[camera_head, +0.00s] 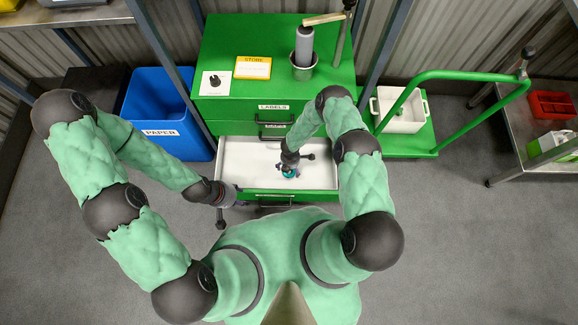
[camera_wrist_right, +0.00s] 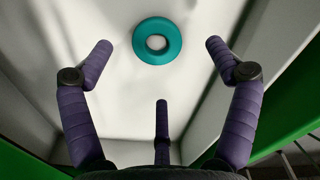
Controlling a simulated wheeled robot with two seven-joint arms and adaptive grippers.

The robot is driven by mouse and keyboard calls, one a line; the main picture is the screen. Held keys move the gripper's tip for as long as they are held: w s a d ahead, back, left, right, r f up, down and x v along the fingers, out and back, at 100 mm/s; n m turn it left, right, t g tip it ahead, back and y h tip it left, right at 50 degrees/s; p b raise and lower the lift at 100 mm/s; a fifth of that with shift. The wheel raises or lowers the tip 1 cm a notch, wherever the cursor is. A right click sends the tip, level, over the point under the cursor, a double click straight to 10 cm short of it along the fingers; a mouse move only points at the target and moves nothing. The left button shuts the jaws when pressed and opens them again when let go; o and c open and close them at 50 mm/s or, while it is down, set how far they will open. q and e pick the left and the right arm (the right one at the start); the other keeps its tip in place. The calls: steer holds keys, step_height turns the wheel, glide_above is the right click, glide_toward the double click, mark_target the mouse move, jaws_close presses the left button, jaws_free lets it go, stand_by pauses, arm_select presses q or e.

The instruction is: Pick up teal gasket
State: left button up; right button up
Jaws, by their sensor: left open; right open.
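The teal gasket (camera_wrist_right: 157,41) is a ring lying flat on the white floor of the open drawer, seen near the top middle of the right wrist view. In the head view the gasket (camera_head: 289,174) is partly hidden by my right gripper. My right gripper (camera_wrist_right: 157,80) has its purple fingers spread wide and empty, above and apart from the gasket. In the head view my right gripper (camera_head: 289,166) reaches down into the drawer. My left gripper (camera_head: 233,205) is open and empty, just outside the drawer's front left corner.
The open drawer (camera_head: 240,172) has white walls and a green front. A blue paper bin (camera_head: 157,105) stands left, and a green cart (camera_head: 415,140) with a white tub stands right.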

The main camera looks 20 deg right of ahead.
steer(key=shift+w+a+f+b, duration=0.15)
steer(key=shift+f+b, duration=0.7)
steer(key=shift+f, duration=0.55)
steer(key=shift+w+a+f+b, duration=0.1)
steer(key=shift+f+b, duration=0.75)
steer(key=shift+f, duration=0.5)
steer(key=shift+d, duration=0.1)
steer(key=c, duration=1)
